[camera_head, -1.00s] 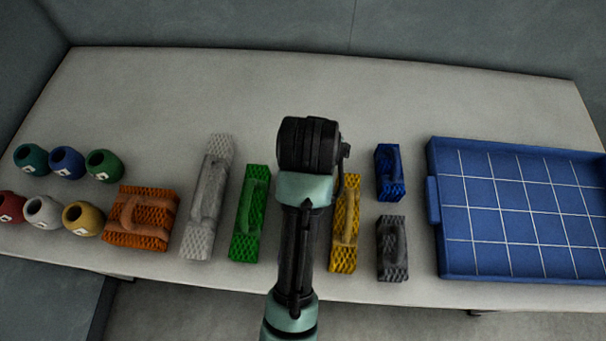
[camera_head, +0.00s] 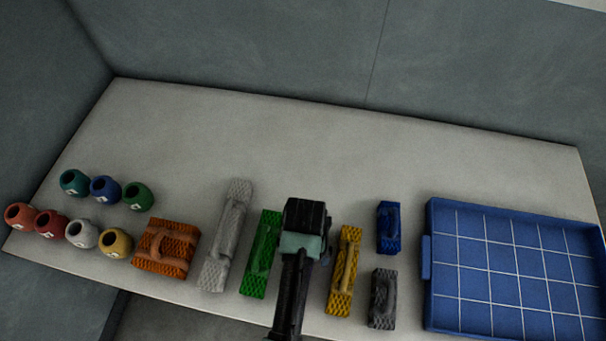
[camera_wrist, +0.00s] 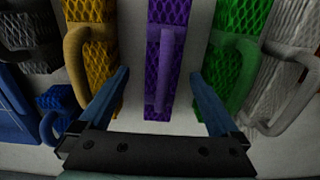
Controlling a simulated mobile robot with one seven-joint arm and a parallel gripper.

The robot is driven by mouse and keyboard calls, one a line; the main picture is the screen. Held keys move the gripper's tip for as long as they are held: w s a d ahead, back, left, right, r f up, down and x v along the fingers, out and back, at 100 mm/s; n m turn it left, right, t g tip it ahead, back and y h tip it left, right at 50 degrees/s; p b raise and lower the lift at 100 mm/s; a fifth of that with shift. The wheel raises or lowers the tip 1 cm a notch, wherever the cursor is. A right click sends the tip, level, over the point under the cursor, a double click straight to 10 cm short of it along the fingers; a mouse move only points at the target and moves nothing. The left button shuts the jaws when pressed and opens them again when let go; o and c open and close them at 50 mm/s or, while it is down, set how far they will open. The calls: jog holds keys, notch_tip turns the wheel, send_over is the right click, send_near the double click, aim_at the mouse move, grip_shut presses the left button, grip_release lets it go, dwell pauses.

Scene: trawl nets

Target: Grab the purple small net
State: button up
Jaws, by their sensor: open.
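The purple small net (camera_wrist: 155,106) is a narrow mesh block with a raised purple handle, upright in the middle of the wrist view. In the head view it is hidden behind my arm, between the green and yellow nets. My gripper (camera_wrist: 158,76) is open and empty. Its two blue fingers reach in from the lower left and lower right, one to each side of the purple net, with clear space between. I cannot tell how far above the net the fingertips are. In the head view my wrist (camera_head: 304,225) covers that spot.
The yellow net (camera_head: 344,270) and green net (camera_head: 261,255) flank the purple one closely. Grey, orange, blue and dark grey nets stand further out. Several small pots (camera_head: 82,234) are at the left, a blue gridded tray (camera_head: 427,285) at the right. The table's back is clear.

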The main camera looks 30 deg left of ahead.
jog(key=shift+w+a+f, duration=0.1)
jog(key=shift+a+f, duration=0.05)
jog(key=shift+f, duration=1.25)
jog(key=shift+w+a+f, duration=0.1)
jog(key=shift+f, duration=1.3)
grip_shut()
